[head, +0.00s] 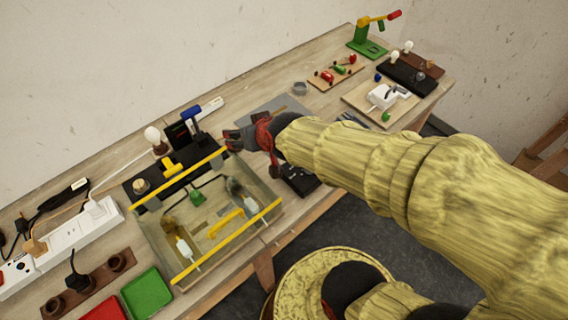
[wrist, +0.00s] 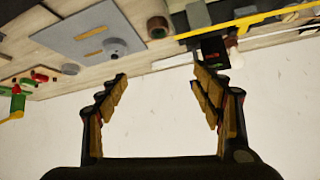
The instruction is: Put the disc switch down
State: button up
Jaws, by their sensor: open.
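A round grey disc (wrist: 115,47), which looks like the disc switch, lies flat on the grey mat (wrist: 70,35) in the wrist view.
Green (head: 147,292) and red trays sit at the front left. Bare bench shows around the ring.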

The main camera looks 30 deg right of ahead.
jog(key=s+r+g, duration=0.2)
jog(key=s+r, duration=0.1)
jog(key=s, duration=0.6)
jog(key=s+r+n+g, duration=0.1)
jog(key=s+r, duration=0.2)
jog(key=s, duration=0.5)
jog(key=shift+s+d+g, duration=0.35)
jog(key=shift+s+g, duration=0.05)
jog(key=shift+c, duration=0.8)
